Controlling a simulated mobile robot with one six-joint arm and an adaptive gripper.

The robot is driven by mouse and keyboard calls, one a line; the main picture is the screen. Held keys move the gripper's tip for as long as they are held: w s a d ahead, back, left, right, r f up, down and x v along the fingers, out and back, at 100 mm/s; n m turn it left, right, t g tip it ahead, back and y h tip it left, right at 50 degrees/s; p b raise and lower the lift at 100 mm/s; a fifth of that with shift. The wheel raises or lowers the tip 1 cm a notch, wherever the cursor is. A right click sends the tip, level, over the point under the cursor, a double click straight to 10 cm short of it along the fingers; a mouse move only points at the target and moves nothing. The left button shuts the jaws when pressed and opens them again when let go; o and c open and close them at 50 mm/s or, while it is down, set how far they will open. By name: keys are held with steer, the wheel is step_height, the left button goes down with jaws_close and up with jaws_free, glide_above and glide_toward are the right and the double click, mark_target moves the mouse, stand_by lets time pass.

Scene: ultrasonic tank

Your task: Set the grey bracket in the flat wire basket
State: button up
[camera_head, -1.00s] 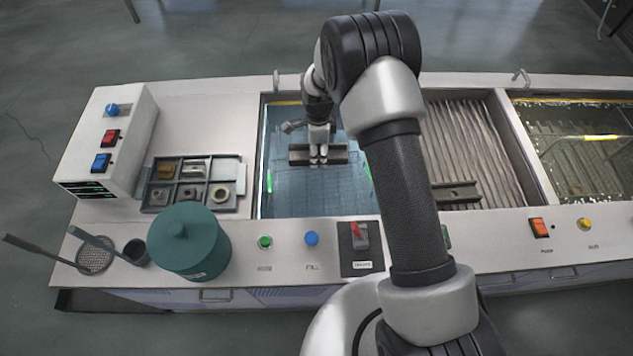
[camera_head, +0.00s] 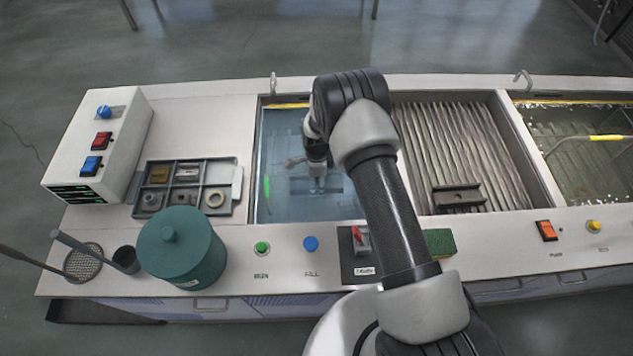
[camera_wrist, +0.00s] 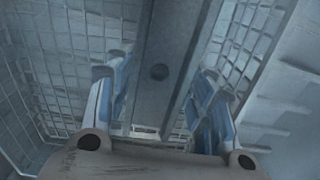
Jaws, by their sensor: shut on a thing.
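My gripper (camera_head: 317,186) points down into the left tank of blue liquid, its fingers under the surface. It is shut on the grey bracket (camera_head: 335,186), a long bar lying crosswise in the head view. In the wrist view the bracket (camera_wrist: 160,50), with a round hole, runs between my two blue-and-white fingers (camera_wrist: 158,95). The flat wire basket (camera_wrist: 65,60) shows there as mesh on both sides of the bracket. In the head view the basket is only faint under the liquid. I cannot tell whether the bracket touches its floor.
A dark slotted block (camera_head: 458,197) lies on the ribbed middle bay (camera_head: 480,150). A parts tray (camera_head: 137,205), a teal lidded pot (camera_head: 182,252) and a switch box (camera_head: 95,150) stand left. A hook (camera_head: 273,82) rises at the tank's back edge.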

steer(key=shift+r, duration=0.1)
steer(key=o, duration=1.4)
steer(key=shift+o, duration=0.2)
